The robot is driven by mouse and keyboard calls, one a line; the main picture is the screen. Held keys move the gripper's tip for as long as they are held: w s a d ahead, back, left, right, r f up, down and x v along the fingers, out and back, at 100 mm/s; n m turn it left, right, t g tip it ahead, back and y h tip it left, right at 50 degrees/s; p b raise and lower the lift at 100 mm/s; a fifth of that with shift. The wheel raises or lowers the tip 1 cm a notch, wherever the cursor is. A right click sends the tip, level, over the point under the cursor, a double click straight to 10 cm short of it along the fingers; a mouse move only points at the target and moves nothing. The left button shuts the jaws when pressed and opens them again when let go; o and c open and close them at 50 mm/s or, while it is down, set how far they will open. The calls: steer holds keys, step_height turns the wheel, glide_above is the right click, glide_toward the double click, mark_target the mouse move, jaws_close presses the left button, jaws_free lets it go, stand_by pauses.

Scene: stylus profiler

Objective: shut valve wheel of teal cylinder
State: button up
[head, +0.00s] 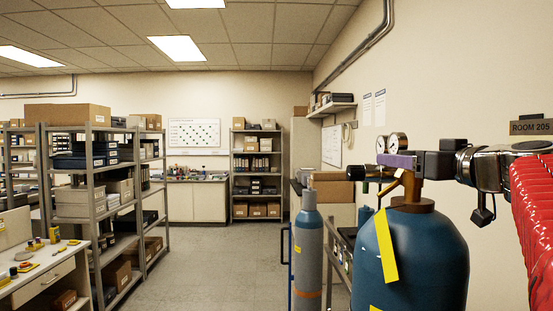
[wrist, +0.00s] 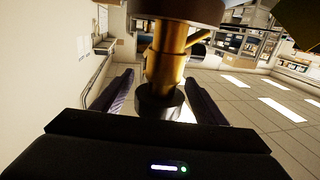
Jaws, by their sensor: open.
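The teal cylinder (head: 415,260) stands upright at the right of the head view, with a brown collar and a yellow tag (head: 386,245) hanging on its side. Its brass valve (head: 408,188) rises from the collar, and two round gauges (head: 397,143) show behind. My gripper (head: 396,161) reaches in from the right at the height of the valve top, and its purple finger hides the wheel there. In the wrist view the brass valve (wrist: 164,68) ends in a dark round wheel (wrist: 158,103), which lies between my open fingers; contact cannot be told.
A grey-blue cylinder (head: 308,245) stands left of the teal one, beside a blue rail. Red coiled hose (head: 533,215) is at the right edge. Metal shelves (head: 90,190) and a workbench (head: 40,262) stand at left. The floor (head: 200,255) between is clear.

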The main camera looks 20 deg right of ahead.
steer(key=shift+w, duration=0.65)
steer(key=shift+c, duration=0.3)
steer(key=c, duration=1)
